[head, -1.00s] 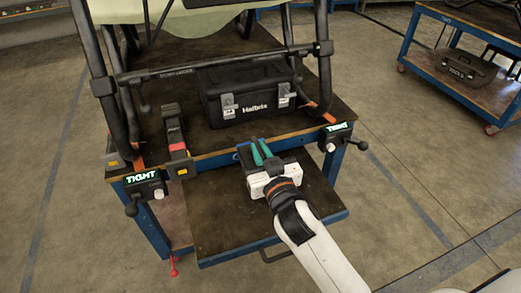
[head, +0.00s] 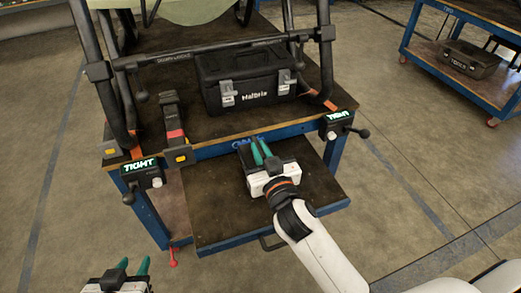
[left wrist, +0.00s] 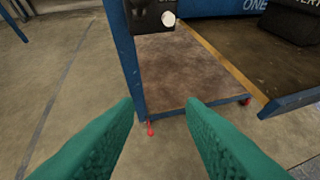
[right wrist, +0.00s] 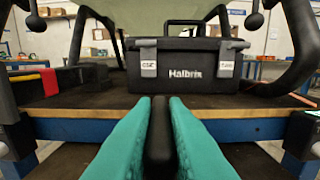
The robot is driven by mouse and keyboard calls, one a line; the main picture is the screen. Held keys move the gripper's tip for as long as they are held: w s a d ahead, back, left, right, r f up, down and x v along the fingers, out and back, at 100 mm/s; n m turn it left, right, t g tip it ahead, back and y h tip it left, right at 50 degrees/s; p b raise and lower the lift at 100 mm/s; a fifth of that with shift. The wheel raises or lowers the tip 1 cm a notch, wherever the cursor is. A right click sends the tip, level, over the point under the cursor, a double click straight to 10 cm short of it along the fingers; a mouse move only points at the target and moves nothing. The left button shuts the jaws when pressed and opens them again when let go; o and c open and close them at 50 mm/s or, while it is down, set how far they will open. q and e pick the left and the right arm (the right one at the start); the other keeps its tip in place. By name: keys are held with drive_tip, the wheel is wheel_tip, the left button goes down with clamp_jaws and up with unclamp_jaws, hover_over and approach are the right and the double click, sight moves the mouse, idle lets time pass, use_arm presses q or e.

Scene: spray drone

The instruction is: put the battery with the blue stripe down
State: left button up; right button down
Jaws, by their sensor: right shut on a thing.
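My right gripper (head: 262,150) is shut on a black bar-shaped part (right wrist: 160,135), seen between its green fingers in the right wrist view. In the head view a dark block (head: 286,157) shows around and below these fingers, over the lower pull-out shelf (head: 220,215). It seems to be the held battery. Its stripe is not clearly visible, and I cannot tell whether it touches the shelf. My left gripper (head: 133,266) is open and empty at the bottom left of the head view. Its spread fingers (left wrist: 160,125) point at the floor and a table leg in the left wrist view.
A black toolbox (head: 245,85) stands on the table (head: 215,137). Clamps labelled TIGHT (head: 142,172) sit at both front corners, beside black frame legs. The shelf's front and right parts are bare.

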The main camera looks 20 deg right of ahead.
use_arm(q)
drive_tip(key=shift+w+r, duration=0.15)
use_arm(e)
drive_tip(key=shift+r, duration=0.1)
use_arm(q)
drive_tip(key=shift+d, duration=0.1)
use_arm(e)
drive_tip(key=c, duration=1.5)
unclamp_jaws()
drive_tip(key=shift+o, duration=0.2)
drive_tip(key=shift+s, duration=0.35)
use_arm(q)
drive_tip(key=shift+s+a+f+g, duration=0.4)
drive_tip(key=shift+s+f, duration=0.15)
drive_tip(key=shift+s, duration=0.1)
use_arm(e)
drive_tip(key=s, duration=1.1)
drive_tip(key=shift+s+d, duration=0.2)
use_arm(q)
drive_tip(key=shift+d, duration=0.15)
